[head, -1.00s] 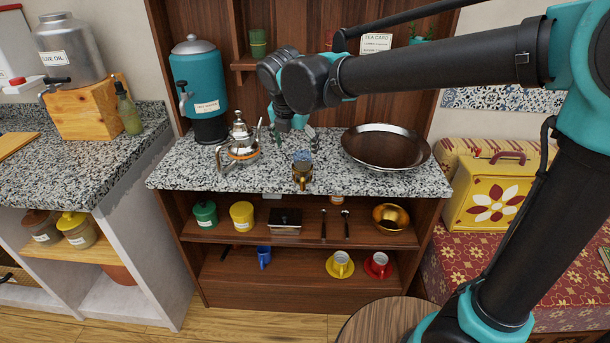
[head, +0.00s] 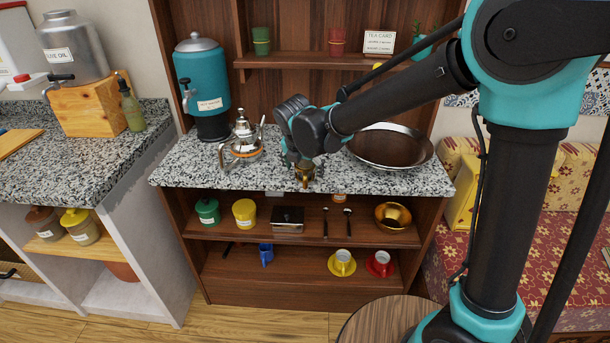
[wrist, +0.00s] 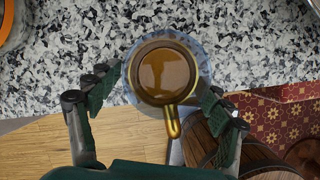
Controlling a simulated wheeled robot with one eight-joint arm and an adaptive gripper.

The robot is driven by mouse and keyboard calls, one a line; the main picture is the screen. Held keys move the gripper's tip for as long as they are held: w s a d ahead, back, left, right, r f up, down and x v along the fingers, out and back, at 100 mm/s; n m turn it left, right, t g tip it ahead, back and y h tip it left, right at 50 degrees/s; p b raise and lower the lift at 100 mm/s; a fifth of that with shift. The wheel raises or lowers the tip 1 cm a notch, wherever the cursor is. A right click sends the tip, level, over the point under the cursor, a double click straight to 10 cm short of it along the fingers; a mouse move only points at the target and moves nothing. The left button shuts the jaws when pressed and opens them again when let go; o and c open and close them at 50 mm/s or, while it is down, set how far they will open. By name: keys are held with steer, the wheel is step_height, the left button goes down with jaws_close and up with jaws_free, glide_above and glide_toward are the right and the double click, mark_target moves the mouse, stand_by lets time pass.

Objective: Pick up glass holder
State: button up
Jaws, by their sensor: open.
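The glass holder (wrist: 163,75) is a gold-coloured cup seen from above in the wrist view, with a brown inside and a handle pointing toward my palm. In the head view it (head: 305,171) is near the front edge of the speckled counter, partly hidden by my gripper. A pale blue-white round thing (wrist: 207,69) shows around its rim in the wrist view; I cannot tell whether they touch. My gripper (wrist: 161,92) is open, with dark green ribbed fingers to the left and right of the holder. It also shows in the head view (head: 303,160), above and behind the holder.
A silver teapot (head: 242,137) stands left of my gripper on the counter (head: 205,178). A large dark pan (head: 392,150) lies close on the right. A teal dispenser (head: 203,88) stands at the back left. Below are shelves with cups and jars.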

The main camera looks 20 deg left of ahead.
steer(key=shift+f, duration=0.15)
jaws_close()
stand_by(0.5)
